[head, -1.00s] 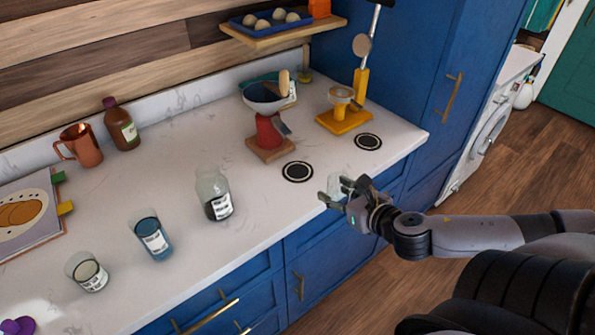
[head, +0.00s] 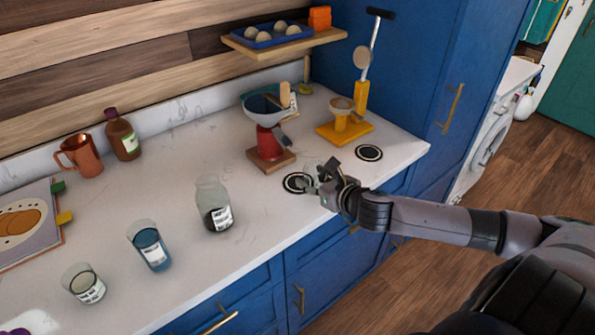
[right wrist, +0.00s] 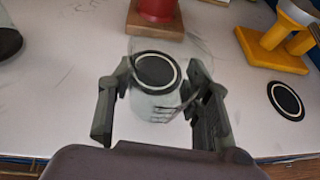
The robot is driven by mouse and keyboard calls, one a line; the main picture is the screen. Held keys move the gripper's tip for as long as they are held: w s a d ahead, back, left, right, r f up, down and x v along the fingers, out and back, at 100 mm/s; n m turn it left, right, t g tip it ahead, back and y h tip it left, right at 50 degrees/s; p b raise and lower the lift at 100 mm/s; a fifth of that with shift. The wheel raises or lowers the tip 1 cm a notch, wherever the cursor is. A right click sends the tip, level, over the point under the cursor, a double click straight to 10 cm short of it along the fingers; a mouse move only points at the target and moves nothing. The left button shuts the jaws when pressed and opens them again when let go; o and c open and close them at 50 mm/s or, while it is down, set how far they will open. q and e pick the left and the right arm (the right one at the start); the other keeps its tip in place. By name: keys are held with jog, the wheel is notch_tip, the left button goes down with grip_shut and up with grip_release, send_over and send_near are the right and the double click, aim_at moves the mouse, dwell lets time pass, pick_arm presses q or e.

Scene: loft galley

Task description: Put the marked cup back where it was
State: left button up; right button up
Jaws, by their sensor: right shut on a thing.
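My right gripper (head: 318,184) is shut on a clear, nearly empty-looking glass cup (right wrist: 157,106), with its fingers on either side. A whitish patch shows low on the cup, but its marking cannot be read. The gripper and cup are at the left black disc with a white ring (head: 297,183), near the counter's front edge. In the right wrist view this disc (right wrist: 157,70) shows through or behind the glass. I cannot tell whether the cup touches the counter. A second ringed disc (head: 368,153) is bare, to the right. My left gripper is not in view.
A red stand with a bowl (head: 268,145) and a yellow stand (head: 344,126) are behind the discs. A jar (head: 214,205), a blue-filled glass (head: 150,246) and another labelled glass (head: 84,284) stand to the left. Blue cabinets (head: 333,262) drop below the counter edge.

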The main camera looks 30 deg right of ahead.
jog(key=w+p, duration=0.2)
jog(key=w, duration=0.5)
jog(key=shift+w+d, duration=0.1)
jog(key=shift+w, duration=0.3)
notch_tip(320, 180, down, 3)
jog(key=shift+r, duration=0.15)
jog(key=shift+f, duration=0.4)
jog(key=shift+f, duration=0.1)
jog(key=o, duration=1.2)
jog(key=shift+c, duration=0.2)
